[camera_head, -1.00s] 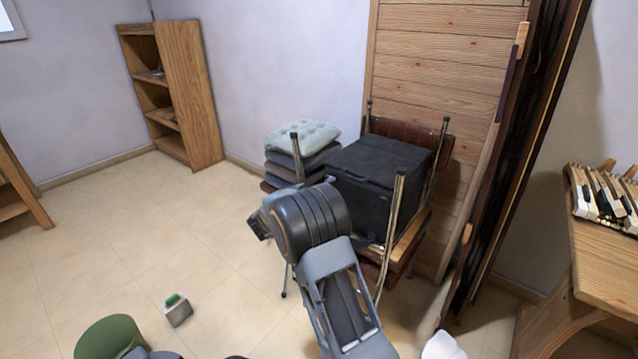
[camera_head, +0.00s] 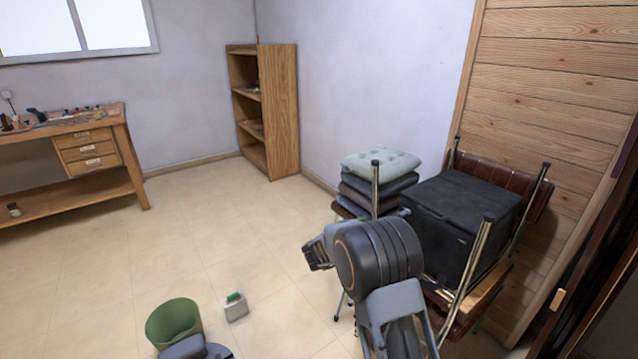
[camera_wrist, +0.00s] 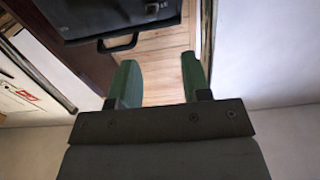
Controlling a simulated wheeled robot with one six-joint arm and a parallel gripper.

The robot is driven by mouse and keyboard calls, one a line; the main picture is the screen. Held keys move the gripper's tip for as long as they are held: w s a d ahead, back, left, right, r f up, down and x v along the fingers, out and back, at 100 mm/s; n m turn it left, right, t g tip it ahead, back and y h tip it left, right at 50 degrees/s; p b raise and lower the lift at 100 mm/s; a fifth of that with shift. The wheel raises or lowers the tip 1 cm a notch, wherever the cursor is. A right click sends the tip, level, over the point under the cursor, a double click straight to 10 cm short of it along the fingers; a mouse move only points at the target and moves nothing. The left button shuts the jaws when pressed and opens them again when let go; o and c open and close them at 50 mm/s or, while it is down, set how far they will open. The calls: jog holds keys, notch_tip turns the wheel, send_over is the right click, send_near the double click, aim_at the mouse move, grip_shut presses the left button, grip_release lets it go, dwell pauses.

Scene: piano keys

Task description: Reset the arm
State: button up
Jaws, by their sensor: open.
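My gripper shows in the wrist view (camera_wrist: 158,64), with its two green fingers spread apart and nothing between them. Beyond the fingers are wood planks and the underside of a black box with a handle (camera_wrist: 120,42). In the head view my grey and black arm is folded at the lower right, in front of the stacked chairs. I cannot make out the fingers there.
A wooden shelf (camera_head: 280,110) and a workbench (camera_head: 100,185) stand farther back. Mid-left floor is clear.

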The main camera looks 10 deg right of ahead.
jog(key=w+a+f+n+t+y+p, duration=0.1)
jog(key=w+a+f+n+t+y, duration=0.4)
jog(key=a+y, duration=0.5)
jog(key=s+a+r+n+g+y+p, duration=0.4)
jog(key=s+a+r+n+y+p, duration=0.15)
jog(key=s+y, duration=0.35)
jog(key=s+d+r+n+g+h+p, duration=0.1)
jog(key=s+r+g+p, duration=0.2)
jog(key=s+r+p, duration=0.55)
jog(key=s+d+r+n+g+h+p, duration=0.15)
jog(key=s+r+g, duration=0.35)
jog(key=s, duration=0.8)
jog(key=s+d+r+t+p, duration=0.1)
jog(key=s+r+t+p, duration=0.2)
jog(key=r+p, duration=0.4)
notch_tip(320, 180, up, 4)
jog(key=shift+s+d+r+n, duration=0.15)
jog(key=shift+d+r+n, duration=0.1)
jog(key=shift+n, duration=0.05)
